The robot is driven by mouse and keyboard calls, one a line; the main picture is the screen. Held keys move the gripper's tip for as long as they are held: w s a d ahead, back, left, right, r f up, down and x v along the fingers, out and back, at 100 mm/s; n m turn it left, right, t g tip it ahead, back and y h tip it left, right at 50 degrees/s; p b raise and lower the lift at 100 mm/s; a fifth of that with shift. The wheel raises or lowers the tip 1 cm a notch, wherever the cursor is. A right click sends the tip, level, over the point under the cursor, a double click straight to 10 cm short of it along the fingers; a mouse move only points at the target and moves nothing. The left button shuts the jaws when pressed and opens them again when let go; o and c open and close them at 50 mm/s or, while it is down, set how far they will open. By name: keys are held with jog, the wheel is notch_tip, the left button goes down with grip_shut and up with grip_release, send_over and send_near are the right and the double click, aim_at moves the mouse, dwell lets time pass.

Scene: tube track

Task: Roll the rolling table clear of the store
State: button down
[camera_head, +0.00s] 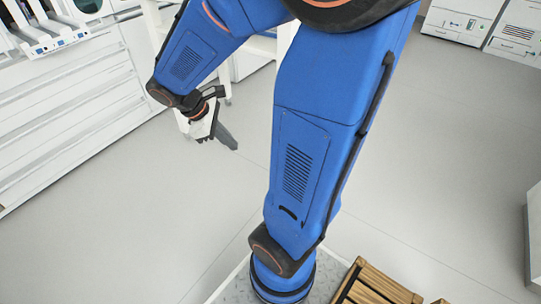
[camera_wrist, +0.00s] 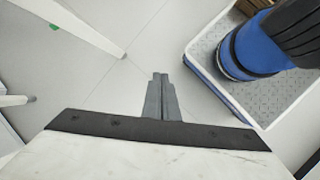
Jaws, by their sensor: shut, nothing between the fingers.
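My gripper (camera_head: 231,143) is shut and empty, pointing down over the open floor in front of the white drawer cabinet. Its closed fingers also show in the wrist view (camera_wrist: 158,80). A white framed stand, seemingly the rolling table (camera_head: 262,45), stands behind my arm at the top middle, beyond the gripper. My arm hides much of it, and its wheels are not clear. In the wrist view white legs (camera_wrist: 92,33) reach in from the upper left, apart from the fingers; they look like part of that table. I cannot tell for sure which unit is the store.
A long white drawer cabinet (camera_head: 75,105) fills the left, with a rack (camera_head: 45,35) on top. White cabinets (camera_head: 465,20) stand at the far right back. A wooden crate (camera_head: 375,287) sits beside my arm's base. Grey floor (camera_head: 420,150) is free at right and front left.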

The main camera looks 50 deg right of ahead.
jog(key=w+d+f+n+g+h, duration=0.3)
jog(key=w+d+f+n+h, duration=0.15)
jog(key=d+f+n, duration=0.35)
jog(key=w+d+f+n+g+h, duration=0.25)
jog(key=w+d+f+n, duration=0.25)
jog(key=f, duration=0.4)
jog(key=w+d+f+n+t+h, duration=0.1)
jog(key=d+f+n+t+h, duration=0.15)
jog(key=f+n, duration=0.6)
jog(key=d+f+n+t+h, duration=0.1)
jog(key=d+f+n+h, duration=0.25)
jog(key=f, duration=0.95)
jog(key=d+n, duration=0.1)
jog(key=d, duration=1.2)
jog(key=shift+s, duration=0.15)
jog(key=shift+r, duration=0.1)
jog(key=w+d, duration=0.2)
jog(key=d, duration=0.1)
jog(key=w+d, duration=0.1)
jog(key=shift+d, duration=0.25)
jog(key=shift+s+a, duration=0.1)
